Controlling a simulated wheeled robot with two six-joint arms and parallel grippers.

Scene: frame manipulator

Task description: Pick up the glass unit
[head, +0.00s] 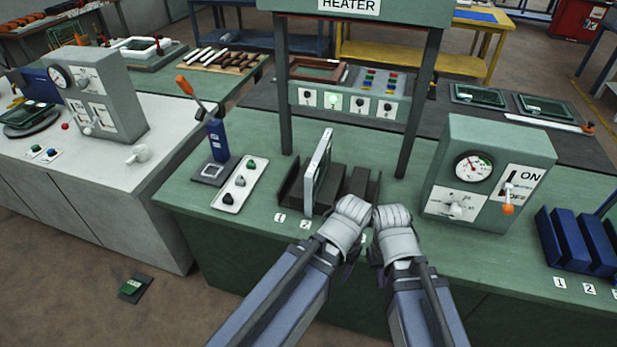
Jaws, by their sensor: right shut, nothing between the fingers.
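The glass unit (318,172), a thin panel with a pale edge, stands nearly upright, leaning slightly, in the left part of a dark slotted rack (336,183) on the green bench. My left gripper (352,214) is at the front of the rack, to the right of the glass unit and apart from it. Its fingers are hard to make out. My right gripper (391,216) is just right of the left one, close to it. It is shut and empty. The two grippers hide the front right part of the rack.
A heater frame (349,103) with tall posts stands behind the rack. A control box with gauge (489,172) is on the right, beside a blue rack (583,243). A lever (216,140) and button panel (240,184) stand left. Bare bench lies in front of the gauge box.

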